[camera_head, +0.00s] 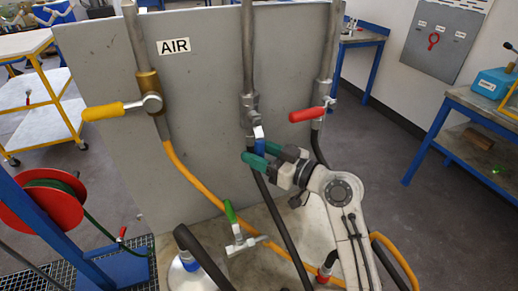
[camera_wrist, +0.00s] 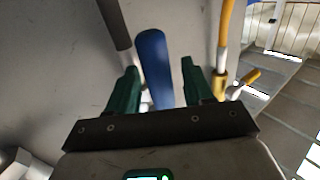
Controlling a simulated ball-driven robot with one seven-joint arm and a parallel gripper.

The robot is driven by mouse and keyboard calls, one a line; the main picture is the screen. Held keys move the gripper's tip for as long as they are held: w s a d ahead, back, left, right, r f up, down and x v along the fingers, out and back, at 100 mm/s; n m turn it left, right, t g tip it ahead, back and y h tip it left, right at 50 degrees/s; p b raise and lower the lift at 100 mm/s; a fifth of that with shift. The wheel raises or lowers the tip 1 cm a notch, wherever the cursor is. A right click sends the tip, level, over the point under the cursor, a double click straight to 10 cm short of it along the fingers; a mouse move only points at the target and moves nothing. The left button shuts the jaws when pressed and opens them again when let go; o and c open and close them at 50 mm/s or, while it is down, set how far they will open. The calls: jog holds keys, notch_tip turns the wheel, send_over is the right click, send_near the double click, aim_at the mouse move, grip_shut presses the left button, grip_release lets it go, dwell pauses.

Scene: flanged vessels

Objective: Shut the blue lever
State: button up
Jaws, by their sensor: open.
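The blue lever (camera_head: 258,132) is on the valve of the middle pipe on the grey panel. In the head view only a short part of it shows, just above my gripper (camera_head: 258,154), which hides the rest. In the wrist view the blue lever (camera_wrist: 153,62) stands lengthwise between the two green fingers of my gripper (camera_wrist: 159,68). The fingers are open, with a gap visible on the right side of the lever. The left finger is closer to it; I cannot tell whether it touches.
A yellow lever (camera_head: 104,111) sticks out left on the AIR pipe, and a red lever (camera_head: 307,114) sits on the right pipe. A green lever (camera_head: 230,212) stands below, near the orange hose (camera_head: 205,193). A dark hose (camera_head: 275,220) runs down below my gripper.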

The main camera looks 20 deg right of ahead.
jog(key=shift+c, duration=0.4)
grip_shut()
